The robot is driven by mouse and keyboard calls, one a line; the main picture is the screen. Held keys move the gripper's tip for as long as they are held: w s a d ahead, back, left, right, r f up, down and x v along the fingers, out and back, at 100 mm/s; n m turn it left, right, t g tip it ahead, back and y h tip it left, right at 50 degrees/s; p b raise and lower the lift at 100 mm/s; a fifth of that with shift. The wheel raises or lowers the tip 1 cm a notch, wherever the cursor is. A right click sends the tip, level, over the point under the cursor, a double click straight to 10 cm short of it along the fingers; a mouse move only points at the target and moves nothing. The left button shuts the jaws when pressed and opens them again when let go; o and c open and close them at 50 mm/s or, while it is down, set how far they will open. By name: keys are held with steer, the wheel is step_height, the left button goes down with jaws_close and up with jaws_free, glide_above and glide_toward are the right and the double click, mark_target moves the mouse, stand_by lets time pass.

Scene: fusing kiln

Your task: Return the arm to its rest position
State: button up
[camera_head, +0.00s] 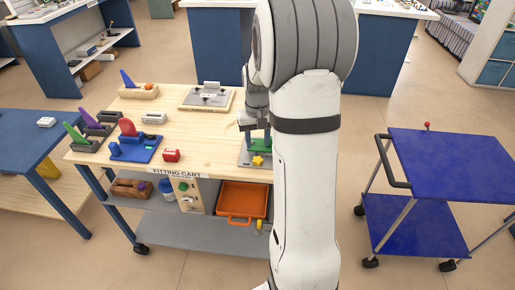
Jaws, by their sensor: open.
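My white and grey arm (305,170) rises through the middle of the view. It reaches over the right end of the wooden-topped fitting cart (196,125). My gripper (257,133) is open and points down over a grey fixture (246,158) with a green block (261,145) and a yellow star knob (258,161). I cannot tell whether the fingers touch the green block. My arm hides the right side of the fixture and part of the gripper.
A blue fixture (135,148), a red block (171,155) and a grey plate on a board (207,98) stand on the cart. An orange bin (241,202) is on its lower shelf. A blue trolley (455,165) stands right, with open floor between.

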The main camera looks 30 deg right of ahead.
steer(key=shift+r, duration=0.3)
